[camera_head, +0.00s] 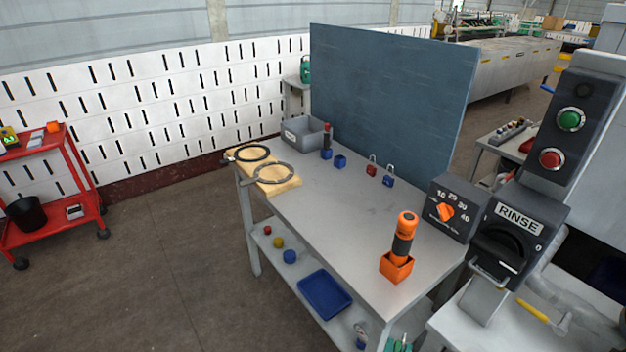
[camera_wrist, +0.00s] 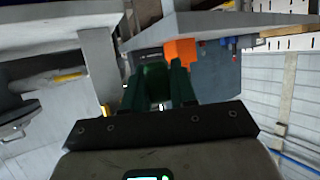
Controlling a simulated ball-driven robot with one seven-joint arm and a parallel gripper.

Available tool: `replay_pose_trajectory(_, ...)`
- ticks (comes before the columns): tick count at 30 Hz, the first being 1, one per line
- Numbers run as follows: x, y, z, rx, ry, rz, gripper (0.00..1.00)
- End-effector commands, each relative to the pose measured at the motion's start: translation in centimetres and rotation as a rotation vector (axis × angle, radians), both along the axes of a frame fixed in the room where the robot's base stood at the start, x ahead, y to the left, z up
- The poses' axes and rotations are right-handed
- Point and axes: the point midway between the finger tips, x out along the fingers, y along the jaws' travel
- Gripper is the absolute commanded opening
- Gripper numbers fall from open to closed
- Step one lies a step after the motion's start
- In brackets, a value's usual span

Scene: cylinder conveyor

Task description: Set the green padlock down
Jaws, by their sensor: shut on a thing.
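In the wrist view my gripper (camera_wrist: 157,75) is shut on a dark green thing (camera_wrist: 154,88), which I take for the green padlock. Its shape is dim and partly hidden by the fingers, so shackle and body are hard to tell apart. In the head view a small green piece (camera_head: 398,346) shows at the bottom edge, beside the near end of the grey table (camera_head: 335,215); I cannot tell whether it is the padlock or my fingers. A red padlock (camera_head: 372,170) and a blue padlock (camera_head: 388,181) stand on the table.
An orange holder (camera_head: 396,267) with an orange-and-black tool stands at the table's near end. A dial box (camera_head: 450,208) and the RINSE switch (camera_head: 510,235) are at right. Mid-table is clear.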

Motion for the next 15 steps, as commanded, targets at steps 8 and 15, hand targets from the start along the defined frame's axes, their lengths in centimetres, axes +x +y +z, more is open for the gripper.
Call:
replay_pose_trajectory(8, -1.3, -1.8, -5.6, -0.001, 0.005, 0.237, 0.0)
replay_pose_trajectory(15, -2.9, -3.0, -7.9, 0.001, 0.0, 0.364, 0.0)
